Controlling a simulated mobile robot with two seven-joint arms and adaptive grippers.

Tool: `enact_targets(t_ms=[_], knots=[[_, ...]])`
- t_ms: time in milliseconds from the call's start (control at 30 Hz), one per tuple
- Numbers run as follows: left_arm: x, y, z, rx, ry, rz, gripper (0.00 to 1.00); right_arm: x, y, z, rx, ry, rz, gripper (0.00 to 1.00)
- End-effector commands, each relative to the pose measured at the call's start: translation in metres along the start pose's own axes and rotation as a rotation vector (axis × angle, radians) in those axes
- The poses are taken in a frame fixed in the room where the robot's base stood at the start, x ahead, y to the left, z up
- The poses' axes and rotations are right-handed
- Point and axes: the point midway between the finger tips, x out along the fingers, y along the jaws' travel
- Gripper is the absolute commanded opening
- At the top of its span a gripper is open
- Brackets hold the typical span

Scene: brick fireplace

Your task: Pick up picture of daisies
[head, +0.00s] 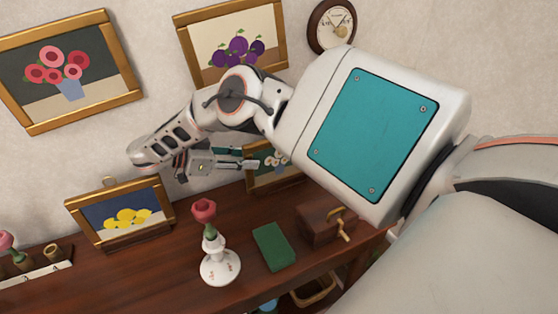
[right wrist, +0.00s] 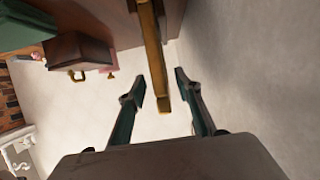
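The picture of daisies (head: 287,180) is a small gold-framed picture with white flowers on a dark ground. It stands at the back of the wooden mantel, against the wall, partly hidden behind my right gripper (head: 249,161) in the head view. In the right wrist view, its gold frame (right wrist: 151,45) shows edge-on and reaches down between the two fingers of my right gripper (right wrist: 160,80). The fingers are apart, with a gap visible on each side of the frame. My left gripper is not in view.
On the mantel (head: 185,283) stand a yellow-flower picture (head: 103,218), a white vase with a red flower (head: 219,265), a green book (head: 273,247) and a brown box (head: 318,226). Two larger pictures and a clock (head: 331,25) hang on the wall.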

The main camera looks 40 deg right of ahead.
Motion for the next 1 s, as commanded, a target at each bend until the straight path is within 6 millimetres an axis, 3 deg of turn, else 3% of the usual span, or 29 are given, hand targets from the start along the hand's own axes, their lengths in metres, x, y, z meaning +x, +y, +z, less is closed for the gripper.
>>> enact_targets(t_ms=[233, 533, 567, 700, 1000], knots=[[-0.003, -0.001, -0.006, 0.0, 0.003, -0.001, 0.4, 0.034, 0.001, 0.0, -0.001, 0.0, 0.002, 0.33], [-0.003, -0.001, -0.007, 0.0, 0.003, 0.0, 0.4, 0.04, 0.001, 0.001, 0.001, -0.001, 0.001, 0.33], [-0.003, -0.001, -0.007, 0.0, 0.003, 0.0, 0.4, 0.04, 0.001, 0.001, 0.001, -0.001, 0.001, 0.31], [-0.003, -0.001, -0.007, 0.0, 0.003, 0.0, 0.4, 0.039, 0.001, 0.001, 0.001, -0.001, 0.001, 0.0], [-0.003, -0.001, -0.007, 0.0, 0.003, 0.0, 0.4, 0.039, 0.0, 0.0, 0.002, -0.001, 0.0, 0.0]])
